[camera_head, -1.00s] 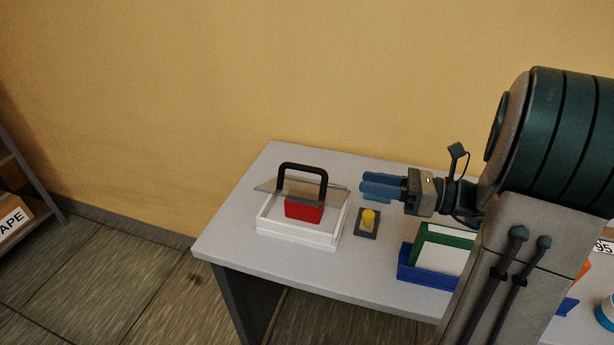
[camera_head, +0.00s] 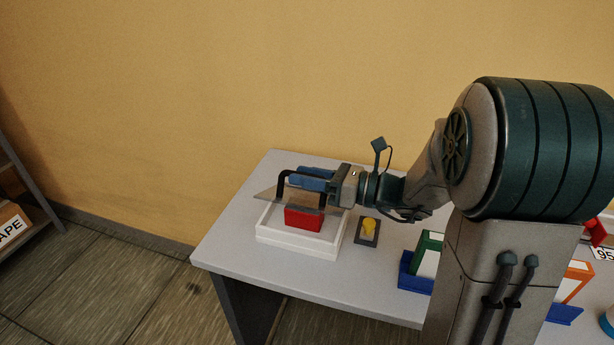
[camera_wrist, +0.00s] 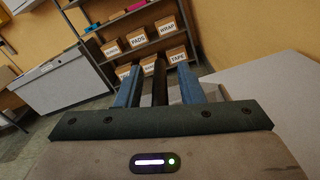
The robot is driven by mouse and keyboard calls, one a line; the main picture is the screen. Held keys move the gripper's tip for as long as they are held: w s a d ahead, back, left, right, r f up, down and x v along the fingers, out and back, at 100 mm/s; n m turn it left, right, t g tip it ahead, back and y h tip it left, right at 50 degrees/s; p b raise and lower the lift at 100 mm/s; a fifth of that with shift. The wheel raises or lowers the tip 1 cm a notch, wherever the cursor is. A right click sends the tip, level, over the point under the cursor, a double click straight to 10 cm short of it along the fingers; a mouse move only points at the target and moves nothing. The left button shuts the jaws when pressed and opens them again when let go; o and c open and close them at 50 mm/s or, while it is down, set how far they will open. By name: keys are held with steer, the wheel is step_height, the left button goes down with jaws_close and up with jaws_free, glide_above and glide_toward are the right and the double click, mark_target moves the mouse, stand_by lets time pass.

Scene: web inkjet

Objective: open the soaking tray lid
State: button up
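The soaking tray is a white box (camera_head: 290,245) on the grey table, with a red block (camera_head: 303,218) inside. Its lid (camera_head: 266,195) is a see-through plate that looks tilted above the tray, its front edge apart from the front wall. A black arched handle (camera_head: 282,184) stands on the lid. My gripper (camera_head: 312,178) is at the handle, with its blue fingers reaching across it. In the wrist view the dark handle (camera_wrist: 160,84) stands between the two fingers (camera_wrist: 160,92), with gaps on both sides. The gripper is open; its fingers partly hide the handle's top.
A yellow knob on a dark plate (camera_head: 367,230) sits right of the tray. A blue holder (camera_head: 412,281) with a green-edged panel is further right. The yellow wall is behind the table (camera_head: 225,250). The wrist view shows shelves with labelled boxes (camera_wrist: 168,28).

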jaws_close()
steer(key=shift+r, duration=0.1)
